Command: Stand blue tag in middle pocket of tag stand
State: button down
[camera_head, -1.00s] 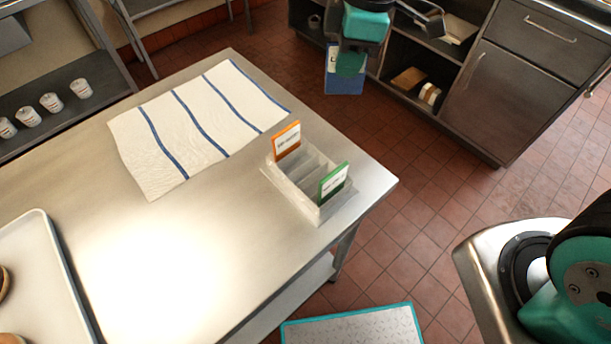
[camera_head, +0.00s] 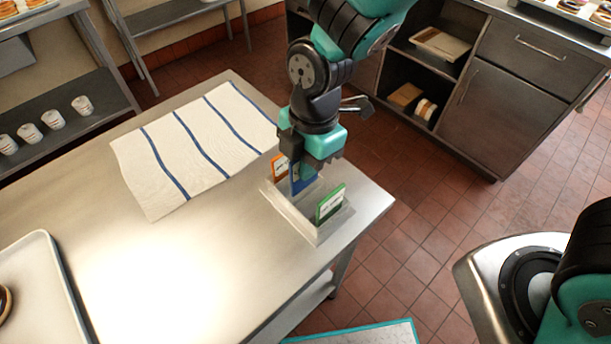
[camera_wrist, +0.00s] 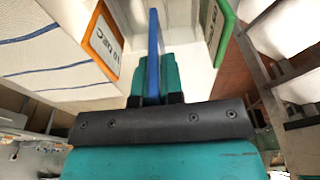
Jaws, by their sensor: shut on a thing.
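The tag stand (camera_head: 292,214) is a pale block with slots near the right corner of the steel table. An orange tag (camera_head: 279,167) stands in its far pocket and a green tag (camera_head: 330,204) in its near pocket. My gripper (camera_head: 307,166) is over the stand, shut on the blue tag (camera_head: 299,182). In the wrist view the blue tag (camera_wrist: 153,55) is upright, edge-on, between the orange tag (camera_wrist: 103,42) and the green tag (camera_wrist: 219,32). My gripper partly hides the blue tag and the middle pocket. I cannot tell how deep the tag sits.
A white cloth with blue stripes (camera_head: 195,150) lies left of the stand. A pale tray (camera_head: 40,290) is at the table's lower left. The table's right edge is close beside the stand. Bare steel lies in front of the cloth.

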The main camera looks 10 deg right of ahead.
aim_at(305, 186)
jog(key=shift+f, duration=2.55)
jog(key=shift+f, duration=0.1)
jog(key=c, duration=1.3)
grip_release()
jog(key=shift+o, duration=0.2)
